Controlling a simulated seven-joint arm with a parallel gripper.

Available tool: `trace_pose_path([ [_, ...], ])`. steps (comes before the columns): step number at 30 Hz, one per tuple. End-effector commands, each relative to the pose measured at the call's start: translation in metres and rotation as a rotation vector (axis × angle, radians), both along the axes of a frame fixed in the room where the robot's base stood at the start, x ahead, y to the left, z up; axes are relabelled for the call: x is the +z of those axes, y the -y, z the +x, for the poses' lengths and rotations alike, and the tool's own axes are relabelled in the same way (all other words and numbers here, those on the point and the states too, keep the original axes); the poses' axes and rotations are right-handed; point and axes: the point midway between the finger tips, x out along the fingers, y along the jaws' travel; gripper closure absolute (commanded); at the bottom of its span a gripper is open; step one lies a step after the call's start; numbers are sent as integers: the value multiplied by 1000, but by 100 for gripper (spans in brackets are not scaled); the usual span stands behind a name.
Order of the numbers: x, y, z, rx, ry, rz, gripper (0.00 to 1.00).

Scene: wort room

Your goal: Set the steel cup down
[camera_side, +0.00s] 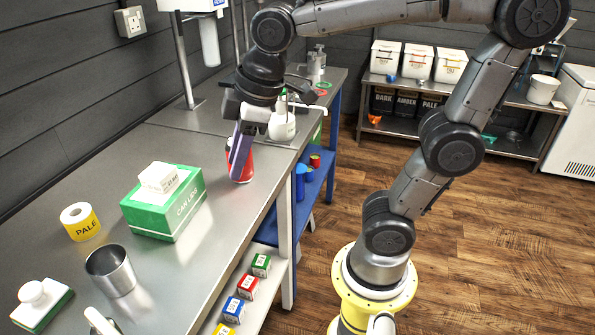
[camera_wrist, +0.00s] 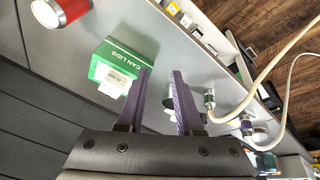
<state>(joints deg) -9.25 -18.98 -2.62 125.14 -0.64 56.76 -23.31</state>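The steel cup (camera_side: 112,272) stands upright on the steel bench (camera_side: 205,235) at the lower left of the side view, with its open mouth up. My gripper (camera_side: 236,160) is well away from it, farther back over the bench, pointing down close to a red can (camera_side: 246,166). In the wrist view my gripper (camera_wrist: 160,75) has its two purple fingers apart, and no held object shows between them. The red can (camera_wrist: 62,10) is off to the upper left there, not between the fingers. I cannot make out the steel cup surely in the wrist view.
A green can lids box (camera_side: 165,205) with a white block on top stands between gripper and cup. A yellow-labelled roll (camera_side: 80,222) and a white-knobbed block (camera_side: 40,303) flank the cup. Small coloured boxes (camera_side: 247,286) sit on the lower shelf. Bench right of the green box is clear.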

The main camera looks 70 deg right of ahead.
Motion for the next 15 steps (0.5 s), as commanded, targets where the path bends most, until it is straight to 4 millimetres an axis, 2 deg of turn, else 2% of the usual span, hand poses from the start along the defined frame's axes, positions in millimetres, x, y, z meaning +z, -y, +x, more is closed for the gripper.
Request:
trace_pose_path([
  [1,-3,11,-20,-93,26,28,65],
  [6,-20,31,-66,-355,90,119,65],
  [10,-32,38,-86,-479,121,166,65],
  [15,-38,40,-95,-538,134,189,65],
])
